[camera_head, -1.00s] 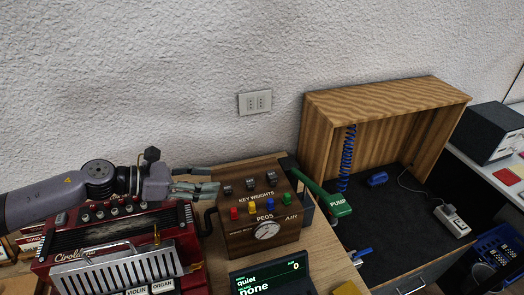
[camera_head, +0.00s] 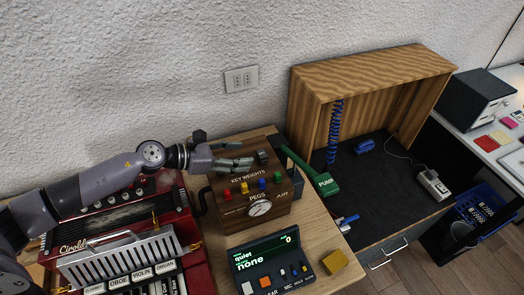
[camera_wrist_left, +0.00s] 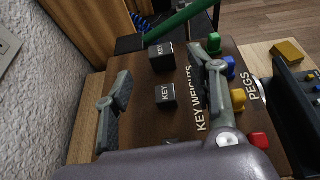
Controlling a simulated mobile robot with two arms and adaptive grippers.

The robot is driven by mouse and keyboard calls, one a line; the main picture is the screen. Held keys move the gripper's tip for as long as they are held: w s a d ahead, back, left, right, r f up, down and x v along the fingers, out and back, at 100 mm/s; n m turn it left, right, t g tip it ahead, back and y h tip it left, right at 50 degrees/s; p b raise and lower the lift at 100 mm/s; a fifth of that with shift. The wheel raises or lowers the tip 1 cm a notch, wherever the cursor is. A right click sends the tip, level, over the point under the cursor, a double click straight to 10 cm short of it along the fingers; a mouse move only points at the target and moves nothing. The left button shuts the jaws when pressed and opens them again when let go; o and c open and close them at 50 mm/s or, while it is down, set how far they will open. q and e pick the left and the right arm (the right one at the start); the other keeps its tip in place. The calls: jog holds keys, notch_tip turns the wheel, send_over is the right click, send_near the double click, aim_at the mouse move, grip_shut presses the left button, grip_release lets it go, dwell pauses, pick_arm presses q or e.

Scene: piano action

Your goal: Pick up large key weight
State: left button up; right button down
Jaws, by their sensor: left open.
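Dark key weights marked KEY sit in a row on top of the wooden box labelled KEY WEIGHTS (camera_head: 283,186). The far-right one (camera_head: 263,157) shows in the head view and also at the top of the row in the left wrist view (camera_wrist_left: 162,56); it looks the largest. A middle weight (camera_wrist_left: 166,96) and a partly hidden near weight (camera_wrist_left: 172,141) show in the left wrist view. My left gripper (camera_head: 246,154) is open and empty above the box, hiding the other weights in the head view. Its fingers lie either side of the row, apart from the weights.
Colored pegs (camera_head: 262,184) and a gauge (camera_head: 260,208) are on the box front. A red accordion (camera_head: 120,220) lies left, a display console (camera_head: 270,262) in front. The wall is behind.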

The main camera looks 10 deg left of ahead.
aim_at(258, 155)
pick_arm(q)
jog(key=shift+w+d+f, duration=0.15)
jog(key=shift+w+d, duration=0.1)
jog(key=shift+d, duration=0.2)
jog(key=p+x, duration=0.2)
jog(key=x, duration=0.2)
jog(key=shift+d+f, duration=0.15)
jog(key=shift+f, duration=0.1)
jog(key=shift+w+d+f, duration=0.1)
jog(key=shift+w+f, duration=0.05)
jog(key=shift+c, duration=0.4)
grip_shut()
